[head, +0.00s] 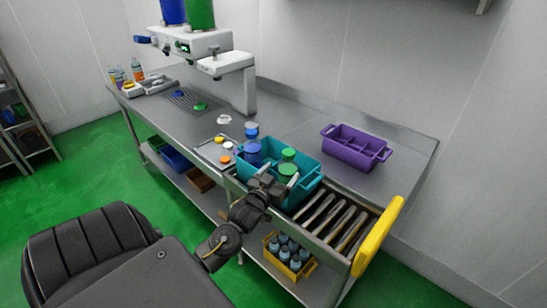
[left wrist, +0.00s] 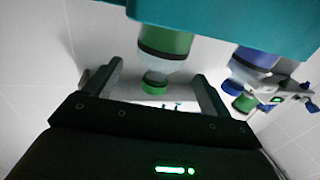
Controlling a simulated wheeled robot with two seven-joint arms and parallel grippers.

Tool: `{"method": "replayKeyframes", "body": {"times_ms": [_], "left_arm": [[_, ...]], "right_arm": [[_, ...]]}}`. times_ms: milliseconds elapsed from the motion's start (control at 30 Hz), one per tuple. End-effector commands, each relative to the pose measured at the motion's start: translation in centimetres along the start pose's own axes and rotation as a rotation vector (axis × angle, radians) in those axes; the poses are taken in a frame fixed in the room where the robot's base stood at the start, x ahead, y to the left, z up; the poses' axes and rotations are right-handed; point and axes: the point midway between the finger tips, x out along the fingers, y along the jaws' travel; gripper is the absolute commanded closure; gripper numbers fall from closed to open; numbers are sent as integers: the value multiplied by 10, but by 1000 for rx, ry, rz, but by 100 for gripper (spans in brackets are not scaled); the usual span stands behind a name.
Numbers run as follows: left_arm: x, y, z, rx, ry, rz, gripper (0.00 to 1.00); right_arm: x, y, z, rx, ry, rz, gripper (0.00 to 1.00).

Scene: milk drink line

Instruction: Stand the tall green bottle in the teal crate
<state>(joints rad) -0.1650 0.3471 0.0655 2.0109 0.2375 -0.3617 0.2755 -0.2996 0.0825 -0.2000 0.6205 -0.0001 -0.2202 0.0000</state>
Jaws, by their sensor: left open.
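The teal crate (head: 308,188) stands on the bench at the near edge, beside the rollers. A green-capped bottle (head: 287,171) stands upright in it near its front right, its lower part hidden by the crate wall. My left gripper (head: 280,175) is open at this bottle, with a finger on either side of its cap. The left wrist view seems upside down: the teal crate (left wrist: 220,22) fills the top, and the clear bottle with a green band (left wrist: 167,42) points its green cap between the open fingers (left wrist: 160,88). My right gripper is not in view.
The crate also holds another green-capped bottle (head: 288,154) and a blue-capped bottle (head: 253,148). A purple crate (head: 365,150) stands behind right. A small tray (head: 208,152) with coloured caps lies left. A yellow guard (head: 378,237) ends the rollers. The dispenser (head: 190,45) stands farther back.

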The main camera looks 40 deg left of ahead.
Motion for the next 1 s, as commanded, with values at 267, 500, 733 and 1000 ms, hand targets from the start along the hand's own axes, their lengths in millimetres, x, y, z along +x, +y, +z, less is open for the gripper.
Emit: {"method": "replayKeyframes", "body": {"times_ms": [267,500,733,1000], "left_arm": [[-40,0,1,-1,-1,0,17],[-46,0,0,0,0,0,17],[-46,0,0,0,-1,0,17],[-47,2,2,0,-12,2,17]], "right_arm": [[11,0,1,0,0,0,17],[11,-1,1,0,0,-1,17],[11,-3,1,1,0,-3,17],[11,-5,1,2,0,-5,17]]}}
